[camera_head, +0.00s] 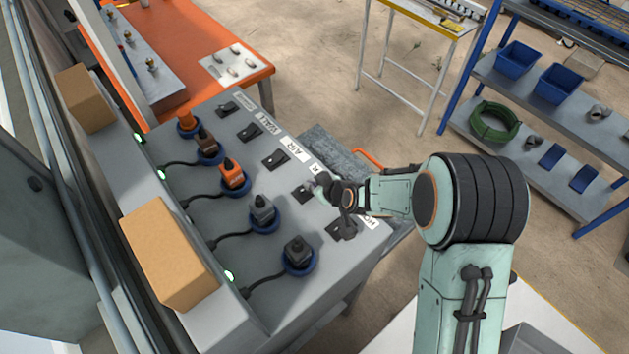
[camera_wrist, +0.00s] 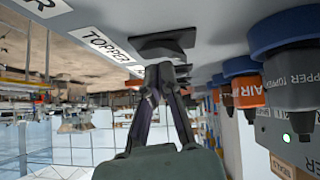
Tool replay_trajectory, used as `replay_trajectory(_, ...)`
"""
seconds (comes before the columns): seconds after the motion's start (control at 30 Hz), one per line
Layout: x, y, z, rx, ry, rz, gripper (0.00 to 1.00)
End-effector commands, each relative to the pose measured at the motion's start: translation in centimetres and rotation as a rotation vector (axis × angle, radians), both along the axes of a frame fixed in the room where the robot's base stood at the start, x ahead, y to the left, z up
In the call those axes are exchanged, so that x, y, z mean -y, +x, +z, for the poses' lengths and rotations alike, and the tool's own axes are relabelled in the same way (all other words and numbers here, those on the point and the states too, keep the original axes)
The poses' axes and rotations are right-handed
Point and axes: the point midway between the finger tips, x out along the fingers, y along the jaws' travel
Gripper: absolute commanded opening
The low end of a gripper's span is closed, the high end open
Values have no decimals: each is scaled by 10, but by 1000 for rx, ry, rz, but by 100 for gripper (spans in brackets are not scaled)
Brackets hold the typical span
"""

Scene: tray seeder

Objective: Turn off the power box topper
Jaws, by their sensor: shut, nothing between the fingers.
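The power box (camera_head: 190,190) is a grey sloped panel with a row of dark switches and a row of plugs in the head view. In the wrist view, a white TOPPER label (camera_wrist: 104,45) sits beside a dark switch (camera_wrist: 165,40). That switch is right in front of my gripper (camera_wrist: 165,72), whose fingers are shut and empty. In the head view, my gripper (camera_head: 318,186) is over the panel's right side at a black switch (camera_head: 302,194) and partly covers it. I cannot tell whether the fingertips touch it or which way it is set.
Another switch (camera_head: 341,229) lies close below my gripper. An orange plug (camera_head: 233,176) and a grey plug (camera_head: 263,212) stand left of the switches. A cardboard box (camera_head: 168,254) sits at the panel's left. Blue-posted shelves (camera_head: 520,150) stand right; the floor between is open.

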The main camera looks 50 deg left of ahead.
Motion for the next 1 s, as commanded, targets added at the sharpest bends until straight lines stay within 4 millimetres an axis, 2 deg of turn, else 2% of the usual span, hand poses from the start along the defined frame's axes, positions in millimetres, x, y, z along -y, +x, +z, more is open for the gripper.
replay_trajectory(0.3,0,1,6,1,1,-1,0)
replay_trajectory(0.37,-1,3,13,2,3,0,0)
replay_trajectory(0.53,1,10,46,4,4,-2,0)
replay_trajectory(0.8,47,19,86,2,2,-3,0)
replay_trajectory(1.0,66,23,104,1,1,-2,0)
